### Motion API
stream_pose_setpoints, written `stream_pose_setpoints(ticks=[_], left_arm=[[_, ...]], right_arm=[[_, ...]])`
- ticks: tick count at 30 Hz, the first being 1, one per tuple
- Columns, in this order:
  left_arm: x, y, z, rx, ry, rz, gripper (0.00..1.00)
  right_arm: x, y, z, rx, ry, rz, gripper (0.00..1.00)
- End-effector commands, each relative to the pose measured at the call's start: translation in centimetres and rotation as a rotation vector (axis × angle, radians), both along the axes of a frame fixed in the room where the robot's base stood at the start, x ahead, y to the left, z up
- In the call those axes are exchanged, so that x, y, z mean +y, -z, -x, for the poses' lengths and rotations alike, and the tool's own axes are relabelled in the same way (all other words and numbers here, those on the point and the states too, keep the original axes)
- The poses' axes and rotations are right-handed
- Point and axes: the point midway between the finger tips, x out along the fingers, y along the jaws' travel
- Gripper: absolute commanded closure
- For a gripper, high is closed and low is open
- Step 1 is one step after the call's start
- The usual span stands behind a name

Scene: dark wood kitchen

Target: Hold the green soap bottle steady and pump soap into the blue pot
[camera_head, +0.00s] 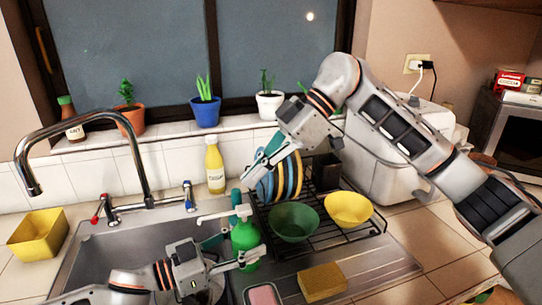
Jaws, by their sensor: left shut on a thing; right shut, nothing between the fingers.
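A blue pot (206,114) with a green plant stands on the windowsill. My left gripper hides part of the sink below the spout.
The sink (95,262) has a tall curved faucet (140,165) at left. A dish rack (335,225) with plates, a green bowl (293,222) and a yellow bowl (348,209) stands right of the bottle. Sponges (322,282) lie in front. A yellow bottle (215,168) stands behind.

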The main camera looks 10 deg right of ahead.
Motion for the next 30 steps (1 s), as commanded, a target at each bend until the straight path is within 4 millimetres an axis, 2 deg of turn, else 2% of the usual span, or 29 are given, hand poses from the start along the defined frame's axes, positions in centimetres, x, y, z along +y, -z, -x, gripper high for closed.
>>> stream_pose_setpoints(ticks=[2,9,23,30], left_arm=[[0.0,-0.1,0.0,0.000,0.000,0.001,0.93],[0.0,-0.1,0.0,0.000,0.000,0.001,0.93],[0.0,-0.1,0.0,0.000,0.000,0.001,0.93],[0.0,-0.1,0.0,0.000,0.000,0.001,0.93]], right_arm=[[0.8,1.1,0.2,0.003,0.000,-0.001,1.00],[0.6,3.9,0.1,0.001,0.001,-0.002,1.00],[0.6,4.6,0.1,-0.001,0.001,0.000,1.00],[0.6,6.6,0.1,-0.001,0.001,0.000,1.00]])
